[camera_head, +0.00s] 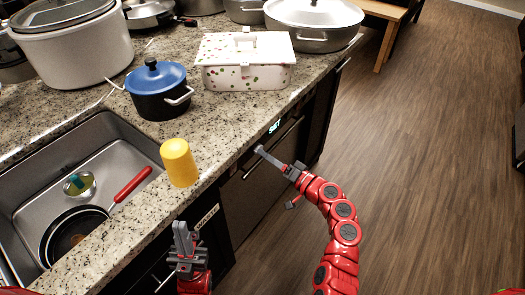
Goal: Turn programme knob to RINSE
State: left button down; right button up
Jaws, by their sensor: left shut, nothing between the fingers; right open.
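The appliance front (243,196) is a dark panel set under the counter edge. A small lit display (274,126) near its top seems to read "SET". I cannot make out a programme knob or a RINSE mark. My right gripper (274,178) is open and empty, fingers spread in front of the appliance; its upper fingertip is near the panel's top edge below the display. Whether it touches is unclear. My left gripper (184,230) is shut and empty, pointing up in front of the counter's front edge, below the yellow cup.
A yellow cup (179,162) stands upside down or closed near the counter edge. A sink (30,190) holds a red-handled pan (75,232). A blue-lidded pot (159,95), spotted box (245,75) and large pots crowd the counter. Wooden floor (430,160) is clear at right.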

aim_at(257, 149)
jog(key=shift+x, duration=1.6)
jog(key=shift+c, duration=0.2)
grip_shut()
